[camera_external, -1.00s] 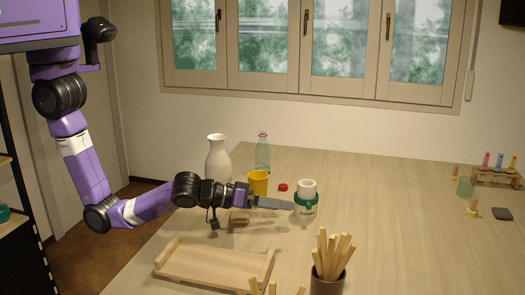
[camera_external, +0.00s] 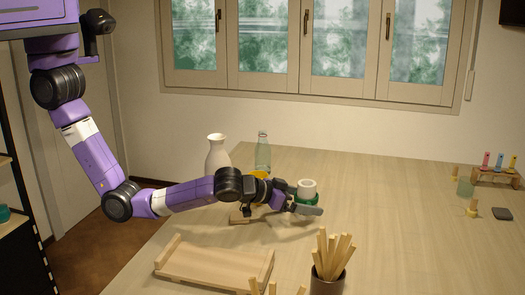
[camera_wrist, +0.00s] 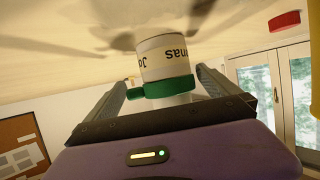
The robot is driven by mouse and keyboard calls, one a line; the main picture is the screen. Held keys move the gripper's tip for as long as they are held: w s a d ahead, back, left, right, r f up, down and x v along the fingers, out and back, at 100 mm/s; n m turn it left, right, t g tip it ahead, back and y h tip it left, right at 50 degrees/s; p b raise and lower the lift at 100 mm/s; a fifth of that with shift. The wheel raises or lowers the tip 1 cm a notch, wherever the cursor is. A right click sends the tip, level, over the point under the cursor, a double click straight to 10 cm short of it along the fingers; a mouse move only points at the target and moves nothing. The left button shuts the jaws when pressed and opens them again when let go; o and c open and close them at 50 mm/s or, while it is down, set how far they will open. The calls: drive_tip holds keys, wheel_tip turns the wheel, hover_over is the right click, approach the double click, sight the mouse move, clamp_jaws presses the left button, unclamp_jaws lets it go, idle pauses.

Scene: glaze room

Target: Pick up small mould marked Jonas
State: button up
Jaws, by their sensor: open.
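In the wrist view my open gripper (camera_wrist: 163,80) has one finger on each side of the mould. Gaps show there, and the fingers do not appear closed on it.
A white vase (camera_external: 217,152) and a green glass bottle (camera_external: 263,153) stand behind my arm. A yellow cup (camera_external: 259,175) is partly hidden by it. A wooden tray (camera_external: 212,268) and a pot of sticks (camera_external: 328,283) are in front. The table to the right is mostly clear.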

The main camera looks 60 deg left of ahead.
drive_tip(key=shift+w+d+f, duration=0.1)
drive_tip(key=shift+w+f, duration=0.2)
drive_tip(key=shift+w, duration=0.3)
drive_tip(key=shift+c, duration=0.2)
drive_tip(key=c, duration=1.5)
drive_tip(key=shift+r, duration=0.1)
drive_tip(key=shift+c, duration=0.2)
drive_tip(key=shift+r, duration=0.1)
